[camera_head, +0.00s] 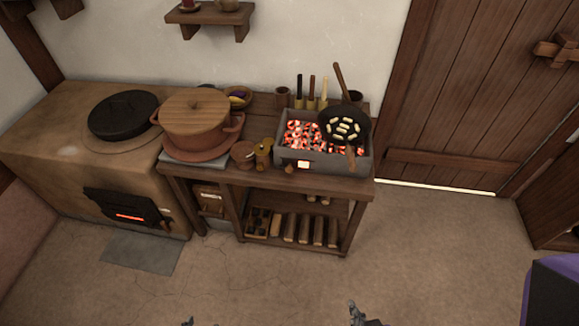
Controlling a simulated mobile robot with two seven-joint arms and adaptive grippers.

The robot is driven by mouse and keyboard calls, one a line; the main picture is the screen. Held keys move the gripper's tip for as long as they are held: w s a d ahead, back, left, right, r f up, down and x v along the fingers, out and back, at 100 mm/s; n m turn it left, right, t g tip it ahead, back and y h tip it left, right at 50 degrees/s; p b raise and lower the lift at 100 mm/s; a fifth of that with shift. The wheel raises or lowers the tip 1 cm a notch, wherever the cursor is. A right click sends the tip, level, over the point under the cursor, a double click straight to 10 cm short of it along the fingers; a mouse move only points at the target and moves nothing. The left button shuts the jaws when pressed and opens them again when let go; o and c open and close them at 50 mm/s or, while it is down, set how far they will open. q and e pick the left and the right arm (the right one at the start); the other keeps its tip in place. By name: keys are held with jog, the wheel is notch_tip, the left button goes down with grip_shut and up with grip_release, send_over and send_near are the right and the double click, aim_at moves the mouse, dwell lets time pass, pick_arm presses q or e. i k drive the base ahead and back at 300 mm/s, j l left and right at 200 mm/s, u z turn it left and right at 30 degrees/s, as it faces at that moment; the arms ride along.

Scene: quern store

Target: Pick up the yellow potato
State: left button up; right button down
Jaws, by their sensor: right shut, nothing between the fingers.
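I cannot make out a yellow potato for certain. A small bowl (229,104) at the back of the wooden table (357,190) holds something yellowish and something purple, too small to tell. Pale yellow pieces (344,128) lie in a dark long-handled pan (360,118) over the coals. My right gripper (357,314) shows at the bottom edge, right of centre, shut and empty, over the floor and well short of the table. Only a tip of my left gripper (187,322) shows at the bottom edge; its jaws are cut off.
A grey brazier (325,163) with glowing coals stands at the table's right end. A lidded clay pot (193,116) and small jars stand left of it. A clay stove (60,140) with a lit firebox adjoins on the left. The floor (270,285) in front is clear.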

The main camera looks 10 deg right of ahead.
aim_at(234, 100)
jog(key=i+j+z, duration=0.1)
jog(key=z, duration=0.35)
jog(key=i+j+z, duration=0.1)
jog(key=j+z, duration=0.15)
jog(key=z, duration=0.2)
jog(key=j+z, duration=0.2)
jog(key=z, duration=0.2)
jog(key=j+z, duration=0.4)
jog(key=j, duration=0.65)
